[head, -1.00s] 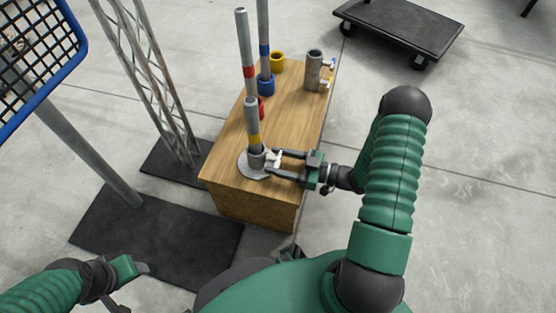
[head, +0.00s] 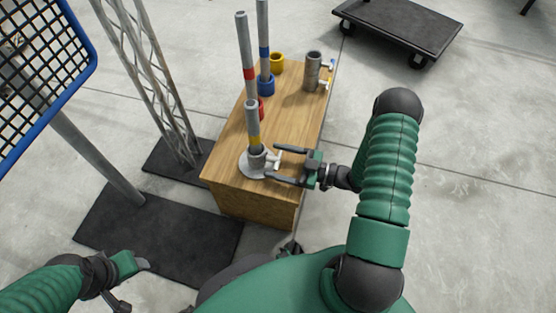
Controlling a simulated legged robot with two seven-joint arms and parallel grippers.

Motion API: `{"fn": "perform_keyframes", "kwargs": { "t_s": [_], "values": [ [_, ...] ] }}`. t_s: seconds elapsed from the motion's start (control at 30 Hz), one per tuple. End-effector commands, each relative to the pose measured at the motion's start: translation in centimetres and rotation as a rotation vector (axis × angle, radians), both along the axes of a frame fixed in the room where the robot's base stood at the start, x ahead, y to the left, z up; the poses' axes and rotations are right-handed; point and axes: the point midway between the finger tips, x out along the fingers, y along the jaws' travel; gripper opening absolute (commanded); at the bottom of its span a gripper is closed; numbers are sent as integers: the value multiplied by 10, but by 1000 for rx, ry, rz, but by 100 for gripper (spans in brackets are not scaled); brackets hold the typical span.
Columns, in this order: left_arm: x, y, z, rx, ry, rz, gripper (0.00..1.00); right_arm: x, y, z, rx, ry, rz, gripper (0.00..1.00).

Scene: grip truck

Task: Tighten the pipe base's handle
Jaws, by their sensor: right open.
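The pipe base (head: 252,164) is a grey round flange with a short collar, standing at the near end of the wooden box. A grey pipe with a yellow band (head: 253,127) stands upright in it. Its small pale handle (head: 273,160) sticks out on the right side of the collar. My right gripper (head: 277,164) is open, with its two dark fingers pointing left and the handle's end between or just beside the fingertips. I cannot tell whether they touch. My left gripper (head: 130,280) is at the bottom left, away from the box; its jaws are not clear.
On the wooden box (head: 295,110) stand a red-banded pipe (head: 246,60), a blue-banded pipe (head: 264,40), a yellow ring (head: 277,62) and a grey cylinder with valves (head: 313,72). A metal truss (head: 160,90) and a blue-framed mesh (head: 88,60) stand left. A dark cart (head: 405,28) is at the back.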

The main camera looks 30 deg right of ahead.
Motion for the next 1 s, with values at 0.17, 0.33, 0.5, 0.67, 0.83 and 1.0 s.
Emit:
{"fn": "perform_keyframes", "kwargs": {
  "t_s": [0.17,0.33,0.5,0.67,0.83,1.0],
  "values": [
    [0,0,6,0,0,0,56,-5,-5,2,0,0,-3,76],
    [0,0,27,0,0,0,56,-32,-29,6,0,3,-5,76],
    [0,0,48,0,0,0,56,-71,-62,5,0,3,-4,76],
    [0,0,62,0,0,0,56,-104,-90,3,0,2,-2,76],
    [0,0,68,0,0,0,56,-124,-106,0,0,1,-1,76],
    [0,0,68,0,0,0,56,-128,-110,-1,0,2,1,76]
  ]
}}
